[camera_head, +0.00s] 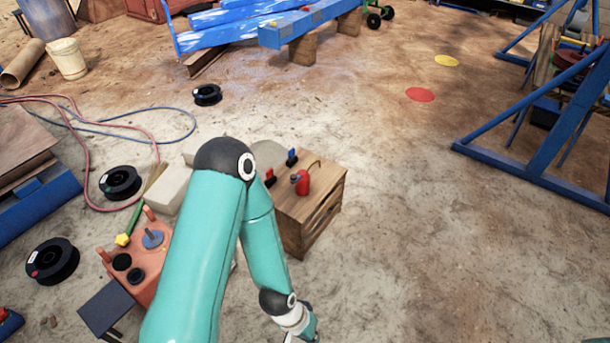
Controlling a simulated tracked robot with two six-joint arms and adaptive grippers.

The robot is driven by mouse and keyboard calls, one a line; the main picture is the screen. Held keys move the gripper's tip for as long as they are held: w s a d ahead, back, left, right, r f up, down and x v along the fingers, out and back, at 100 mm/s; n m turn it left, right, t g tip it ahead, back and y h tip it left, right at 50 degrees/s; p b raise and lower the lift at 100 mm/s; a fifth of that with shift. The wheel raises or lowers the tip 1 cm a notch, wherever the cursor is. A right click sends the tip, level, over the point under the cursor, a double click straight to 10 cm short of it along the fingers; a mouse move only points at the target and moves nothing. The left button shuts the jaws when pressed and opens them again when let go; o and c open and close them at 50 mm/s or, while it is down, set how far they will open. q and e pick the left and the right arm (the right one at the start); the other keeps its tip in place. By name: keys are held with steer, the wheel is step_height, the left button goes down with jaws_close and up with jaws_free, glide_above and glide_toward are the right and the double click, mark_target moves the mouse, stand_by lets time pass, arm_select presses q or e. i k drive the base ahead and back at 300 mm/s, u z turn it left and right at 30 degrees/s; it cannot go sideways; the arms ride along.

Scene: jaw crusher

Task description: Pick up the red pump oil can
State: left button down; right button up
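The red pump oil can (303,184) stands on top of a wooden crate (327,187), near the middle of the head view. It is small and has a thin curved brownish spout. My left arm rises from the bottom edge, bends at the elbow left of the crate and comes back down in front of it. Its wrist is at the bottom edge, well below the oil can. The gripper beyond the wrist is cut off by the frame. Nothing holds the oil can.
A small red and black item (270,178) and a blue and black item (292,157) are also on the crate. An orange-red machine (148,262) stands left of my arm. Black spools (120,183) lie farther left. A blue frame (540,165) stands right; the floor between is clear.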

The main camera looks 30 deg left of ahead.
mark_target(302, 182)
steer(key=u, duration=0.35)
steer(key=i, duration=1.2)
steer(key=u, duration=1.1)
steer(key=i, duration=0.75)
steer(key=u, duration=0.45)
steer(key=k, duration=0.85)
steer(key=u, duration=0.25)
steer(key=i, duration=0.85)
steer(key=z, duration=0.1)
